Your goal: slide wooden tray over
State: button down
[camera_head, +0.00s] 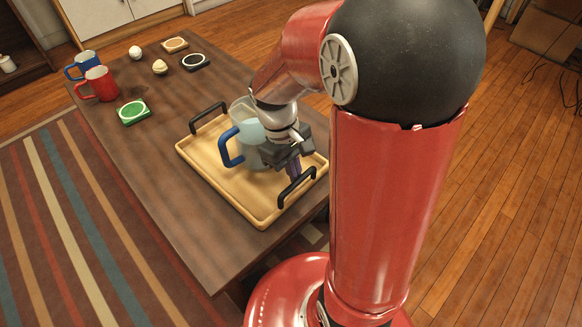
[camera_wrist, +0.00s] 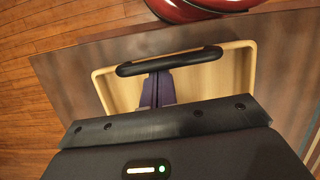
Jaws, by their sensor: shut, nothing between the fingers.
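The wooden tray (camera_head: 232,188) lies flat on the brown table, near its right end, with a black handle at each end. Its near handle (camera_head: 296,188) is beside my gripper (camera_head: 294,168). A clear pitcher (camera_head: 256,150) with a blue handle stands on the tray, partly hidden by my arm. In the wrist view the tray (camera_wrist: 107,95) shows beyond my gripper body, and the black handle (camera_wrist: 170,61) crosses just past the tips of my purple fingers (camera_wrist: 157,80). The fingers are together with nothing between them. I cannot tell whether they touch the handle.
Bare table (camera_head: 165,185) lies left of the tray.

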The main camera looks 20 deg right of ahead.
jog(key=p+v, duration=0.9)
jog(key=v, duration=0.1)
jog(key=s+r+m+t+y, duration=0.1)
jog(key=s+r+m+t, duration=0.4)
jog(key=r, duration=0.8)
jog(key=s+t, duration=0.3)
jog(key=s, duration=0.2)
jog(key=shift+s+a+r+t, duration=0.15)
jog(key=shift+s+a+t, duration=0.15)
jog(key=shift+s+a, duration=0.1)
